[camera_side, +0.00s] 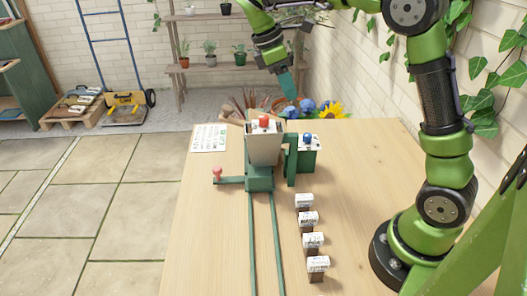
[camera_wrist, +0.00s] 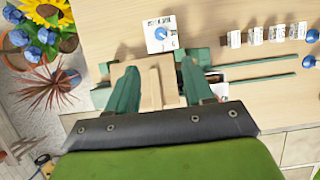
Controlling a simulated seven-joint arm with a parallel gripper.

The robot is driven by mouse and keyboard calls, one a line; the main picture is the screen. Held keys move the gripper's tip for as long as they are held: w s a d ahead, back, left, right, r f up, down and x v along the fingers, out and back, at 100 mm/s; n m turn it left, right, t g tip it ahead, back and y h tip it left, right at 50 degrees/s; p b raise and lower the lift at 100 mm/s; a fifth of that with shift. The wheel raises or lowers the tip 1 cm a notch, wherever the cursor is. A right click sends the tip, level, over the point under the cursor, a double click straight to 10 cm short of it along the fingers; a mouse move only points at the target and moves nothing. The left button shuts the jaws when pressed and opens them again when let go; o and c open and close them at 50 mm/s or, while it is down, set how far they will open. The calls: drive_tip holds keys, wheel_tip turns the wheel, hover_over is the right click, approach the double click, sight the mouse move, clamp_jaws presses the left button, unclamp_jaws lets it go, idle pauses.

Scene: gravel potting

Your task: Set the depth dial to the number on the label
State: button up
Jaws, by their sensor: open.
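The depth dial is a blue knob (camera_side: 307,138) on a white plate on top of a green box (camera_side: 303,165). In the wrist view the dial (camera_wrist: 160,33) sits on its white plate, with dark marks along one edge too small to read. Several small white labels on dark holders (camera_side: 308,218) stand in a row on the table; they also show in the wrist view (camera_wrist: 255,36), their print unreadable. My gripper (camera_side: 287,98) is open above the table's far end, behind and apart from the dial. Its two green fingers (camera_wrist: 158,75) point toward the dial's side of the table.
A pink-knobbed lever (camera_side: 217,174) sticks out left. A printed sheet (camera_side: 208,138) lies behind it. Potted flowers (camera_side: 325,110) stand beyond the far edge. The right tabletop is mostly clear.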

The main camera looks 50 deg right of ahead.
sight(308, 135)
drive_tip(key=x, duration=1.5)
drive_tip(key=shift+f, duration=0.15)
clamp_jaws()
